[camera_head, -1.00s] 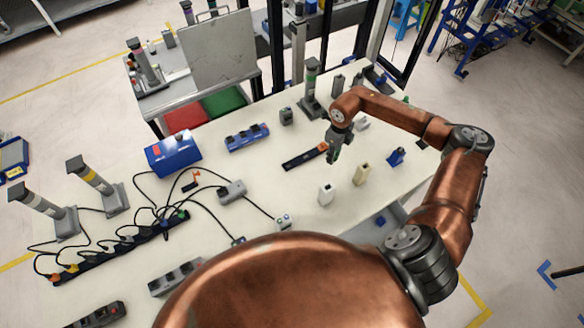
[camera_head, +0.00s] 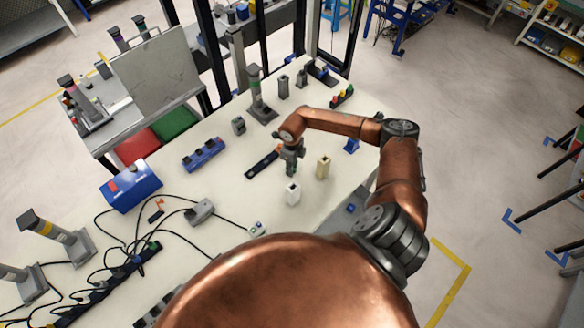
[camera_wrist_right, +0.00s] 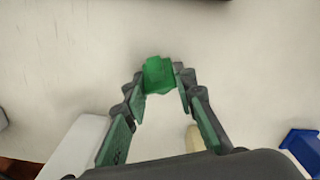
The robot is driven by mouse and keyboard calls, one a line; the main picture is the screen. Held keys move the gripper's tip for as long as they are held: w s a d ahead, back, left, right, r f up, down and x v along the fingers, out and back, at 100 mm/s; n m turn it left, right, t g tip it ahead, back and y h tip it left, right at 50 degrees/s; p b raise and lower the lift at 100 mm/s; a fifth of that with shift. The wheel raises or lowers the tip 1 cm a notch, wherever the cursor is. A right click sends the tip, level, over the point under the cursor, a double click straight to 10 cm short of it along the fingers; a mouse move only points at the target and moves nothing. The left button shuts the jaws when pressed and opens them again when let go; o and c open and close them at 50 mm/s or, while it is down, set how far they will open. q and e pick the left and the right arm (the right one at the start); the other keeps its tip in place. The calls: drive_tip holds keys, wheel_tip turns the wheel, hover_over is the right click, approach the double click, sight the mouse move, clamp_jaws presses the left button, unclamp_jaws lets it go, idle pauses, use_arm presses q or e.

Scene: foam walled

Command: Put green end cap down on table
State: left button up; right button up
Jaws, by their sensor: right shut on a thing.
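My right gripper (camera_head: 290,168) is over the pale table (camera_head: 232,188), behind the white block in the head view. In the right wrist view, the fingers of my right gripper (camera_wrist_right: 160,88) are shut on the green end cap (camera_wrist_right: 159,75), which sits between the fingertips. The pale table surface (camera_wrist_right: 235,50) fills the background there. I cannot tell whether the cap touches the table. In the head view the cap is too small to make out. My left gripper is not in view.
A white block (camera_head: 293,193), a beige block (camera_head: 322,167) and a small blue part (camera_head: 351,145) stand near the gripper. A black bar (camera_head: 263,161) lies to its left. Cables, a grey box (camera_head: 199,211) and a blue box (camera_head: 130,186) are farther left.

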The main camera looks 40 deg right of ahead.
drive_tip(key=shift+f, duration=0.15)
drive_tip(key=o, duration=1)
drive_tip(key=shift+c, duration=0.2)
drive_tip(key=shift+r, duration=0.35)
wheel_tip(320, 180, up, 12)
drive_tip(key=b, duration=0.1)
drive_tip(key=shift+f, duration=0.15)
